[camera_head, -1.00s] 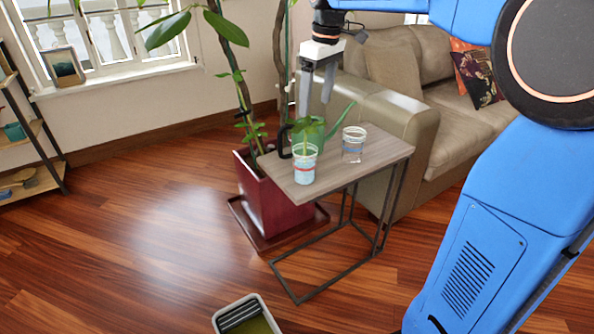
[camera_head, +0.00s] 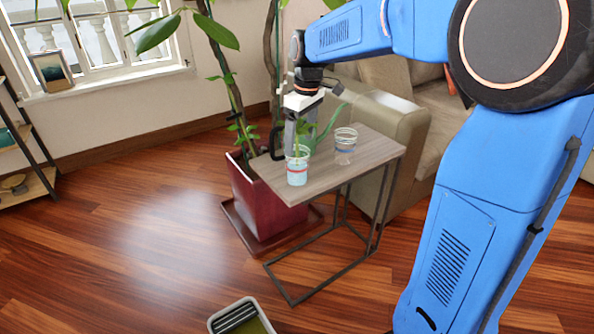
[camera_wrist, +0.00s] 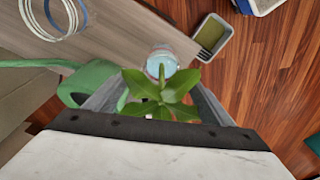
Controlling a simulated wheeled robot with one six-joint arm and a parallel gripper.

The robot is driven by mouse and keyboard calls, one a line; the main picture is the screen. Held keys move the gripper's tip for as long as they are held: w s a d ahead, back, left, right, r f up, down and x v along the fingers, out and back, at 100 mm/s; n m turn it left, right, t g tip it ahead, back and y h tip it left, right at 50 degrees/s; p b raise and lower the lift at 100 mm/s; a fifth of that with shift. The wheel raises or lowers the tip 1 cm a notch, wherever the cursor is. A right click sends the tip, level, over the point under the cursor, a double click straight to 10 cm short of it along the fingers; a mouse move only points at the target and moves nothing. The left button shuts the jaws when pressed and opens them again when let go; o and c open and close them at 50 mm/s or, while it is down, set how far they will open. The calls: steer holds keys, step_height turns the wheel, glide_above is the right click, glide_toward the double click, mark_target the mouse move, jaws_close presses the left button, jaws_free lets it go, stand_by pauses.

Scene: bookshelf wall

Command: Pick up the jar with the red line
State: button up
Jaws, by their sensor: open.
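The jar with the red line (camera_head: 297,175) is a clear jar with pale blue contents and a leafy green sprig (camera_wrist: 160,93) rising from it. It stands upright near the left front end of the small side table (camera_head: 362,154). In the wrist view the jar (camera_wrist: 163,58) shows beyond the leaves. My gripper (camera_head: 294,148) is above and slightly behind the jar in the head view, fingers pointing down. In the wrist view the fingers are apart, with the leaves between them. I see no finger contact with the jar; the leaves partly hide it.
A second clear jar with a blue line (camera_head: 345,147) stands right of it on the table. A green watering can (camera_wrist: 88,80) is close beside my gripper. A dark red planter (camera_head: 262,200) stands left of the table, and a sofa (camera_head: 395,125) behind it.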

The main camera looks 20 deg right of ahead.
mark_target(297, 152)
steer(key=shift+w+a+f, duration=0.1)
steer(key=shift+a+f, duration=0.1)
steer(key=shift+f, duration=1.1)
steer(key=shift+w+a+f, duration=0.1)
steer(key=shift+a+f, duration=0.1)
steer(key=shift+f, duration=1.05)
steer(key=c, duration=1.9)
